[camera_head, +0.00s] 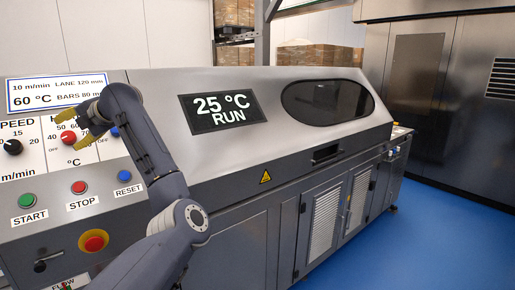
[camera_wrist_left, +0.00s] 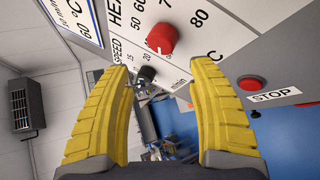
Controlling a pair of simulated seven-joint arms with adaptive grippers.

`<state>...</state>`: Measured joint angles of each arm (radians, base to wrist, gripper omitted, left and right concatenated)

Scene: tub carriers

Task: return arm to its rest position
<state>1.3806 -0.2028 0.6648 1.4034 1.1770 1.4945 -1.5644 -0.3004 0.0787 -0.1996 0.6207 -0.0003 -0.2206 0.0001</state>
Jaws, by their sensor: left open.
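My left arm rises across the front of the grey machine in the head view. My left gripper (camera_head: 60,132) has yellow fingers spread apart in front of the control panel (camera_head: 20,165). In the left wrist view the two fingers (camera_wrist_left: 160,70) stand wide apart with nothing held between them. The red heat knob (camera_wrist_left: 162,38) is beyond the fingertips; it also shows in the head view (camera_head: 68,138). The black speed knob (camera_wrist_left: 147,74) appears between the fingers, farther off. My right gripper is not in view.
The panel also bears a green start button (camera_head: 27,201), a red stop button (camera_head: 79,187), a blue reset button (camera_head: 124,176) and a red emergency button (camera_head: 94,241) on yellow. The display (camera_head: 222,109) reads 25 °C RUN. Blue floor (camera_head: 430,235) is clear at right.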

